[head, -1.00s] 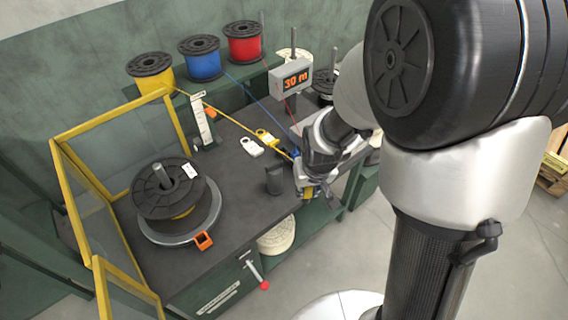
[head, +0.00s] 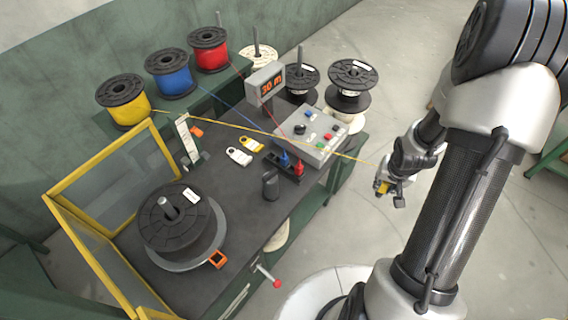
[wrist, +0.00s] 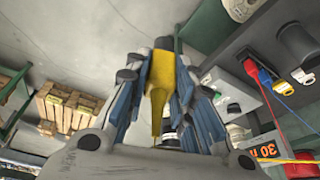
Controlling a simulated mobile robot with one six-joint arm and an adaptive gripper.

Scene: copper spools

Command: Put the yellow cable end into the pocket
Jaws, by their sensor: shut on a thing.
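My gripper (head: 388,186) is shut on the yellow cable end (wrist: 160,85), which fills the space between the fingers in the wrist view. In the head view the gripper is out to the right of the bench, above the floor. The yellow cable (head: 300,146) runs taut from the yellow spool (head: 123,103) across the bench to the gripper. A black holder (head: 290,166) on the bench carries a blue and a red cable end; whether it has a free pocket is hard to see.
A control box (head: 318,140) with buttons stands at the bench's right end, beneath the cable. A length display (head: 266,84) reads 30 m. A large black spool (head: 178,222) sits on a turntable inside yellow-framed guards. White and yellow tags (head: 240,156) lie mid-bench.

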